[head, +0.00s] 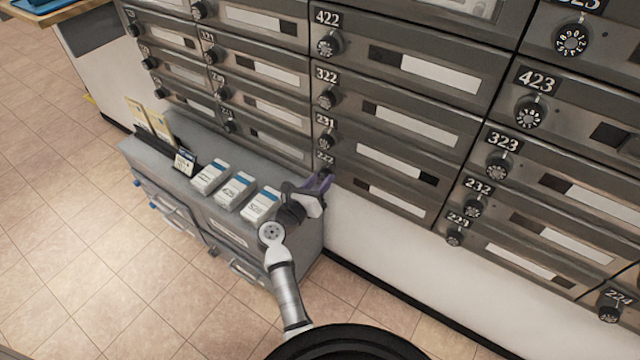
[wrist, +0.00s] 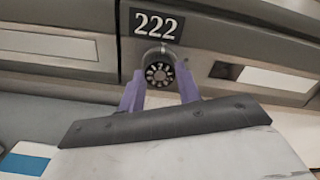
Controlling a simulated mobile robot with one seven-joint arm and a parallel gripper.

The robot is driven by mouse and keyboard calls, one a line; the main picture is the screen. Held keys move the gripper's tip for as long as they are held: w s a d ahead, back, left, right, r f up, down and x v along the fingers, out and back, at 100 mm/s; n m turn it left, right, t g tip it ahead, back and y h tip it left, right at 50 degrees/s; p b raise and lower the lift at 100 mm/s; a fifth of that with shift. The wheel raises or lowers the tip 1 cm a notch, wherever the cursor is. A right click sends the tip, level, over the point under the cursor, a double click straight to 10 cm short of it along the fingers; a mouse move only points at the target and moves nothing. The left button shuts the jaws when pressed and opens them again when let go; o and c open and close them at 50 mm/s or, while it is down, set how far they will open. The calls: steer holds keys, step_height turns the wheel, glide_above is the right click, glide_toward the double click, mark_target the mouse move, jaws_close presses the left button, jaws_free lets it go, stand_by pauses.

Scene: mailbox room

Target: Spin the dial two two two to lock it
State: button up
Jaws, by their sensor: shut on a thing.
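The dial (wrist: 160,74) is a round black knob with white digits, under the 222 plate (wrist: 157,25) on a grey mailbox door. In the wrist view my gripper (wrist: 160,90) has its two purple fingers on either side of the dial, shut on it. In the head view my gripper (head: 320,183) reaches the mailbox wall at the 222 plate (head: 325,158), and it hides most of the dial there. The mailbox 222 door, with a white label strip (head: 398,198), looks closed.
A grey cabinet (head: 225,215) stands against the wall below, with stacks of white and blue cards (head: 236,188) on top, close to my arm. Other mailboxes with dials, such as the 322 dial (head: 327,98), surround this one. Tiled floor (head: 110,230) is open at the left.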

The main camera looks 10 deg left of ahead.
steer(key=shift+m, duration=0.3)
steer(key=o, duration=1)
steer(key=p+v, duration=0.1)
steer(key=v, duration=1.3)
steer(key=shift+w, duration=0.1)
